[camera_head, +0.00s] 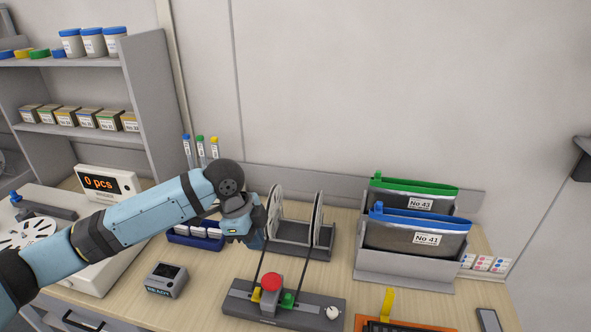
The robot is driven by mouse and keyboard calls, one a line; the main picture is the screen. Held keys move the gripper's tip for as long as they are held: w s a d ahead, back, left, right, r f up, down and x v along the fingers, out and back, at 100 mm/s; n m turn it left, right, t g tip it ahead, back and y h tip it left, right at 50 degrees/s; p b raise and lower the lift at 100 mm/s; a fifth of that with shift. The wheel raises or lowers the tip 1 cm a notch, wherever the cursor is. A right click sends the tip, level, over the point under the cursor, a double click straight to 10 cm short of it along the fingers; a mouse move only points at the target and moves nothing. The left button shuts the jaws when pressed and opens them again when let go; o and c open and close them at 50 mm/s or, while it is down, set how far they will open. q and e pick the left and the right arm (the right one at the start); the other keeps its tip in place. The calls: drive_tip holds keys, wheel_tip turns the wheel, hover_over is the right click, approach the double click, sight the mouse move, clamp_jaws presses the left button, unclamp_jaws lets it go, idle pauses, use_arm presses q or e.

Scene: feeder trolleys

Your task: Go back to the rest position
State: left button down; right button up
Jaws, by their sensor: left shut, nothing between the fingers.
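My left arm comes in from the left over the wooden bench. My left gripper (255,238) points down beside the left side of a grey reel stand (290,243). Its fingers are shut and hold nothing. The fingertips are small in the view and partly hidden by the wrist. My right gripper does not show.
A base with a red button (271,282) stands in front. A holder (400,269) with pouches No 43 (420,204) and No 41 (427,239) is on the right. A counter display (105,183), a small READY box (166,280) and shelves (160,100) are on the left.

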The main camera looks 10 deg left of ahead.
use_arm(q)
drive_tip(key=s+d+f+n+t+h, duration=0.2)
drive_tip(key=s+d+f+n+t, duration=0.15)
drive_tip(key=f, duration=0.35)
drive_tip(key=s+d+f+n+t+h, duration=0.25)
drive_tip(key=d+f, duration=0.25)
drive_tip(key=f, duration=0.3)
drive_tip(key=s+a+f+n+t+y, duration=0.2)
drive_tip(key=s+a+f+n, duration=0.2)
drive_tip(key=s, duration=0.5)
drive_tip(key=s+a+f+n+t+y, duration=0.2)
drive_tip(key=s+a+f+n, duration=0.3)
drive_tip(key=s, duration=0.4)
drive_tip(key=shift+a+f+t, duration=0.3)
drive_tip(key=shift+f, duration=0.3)
drive_tip(key=shift+y, duration=0.25)
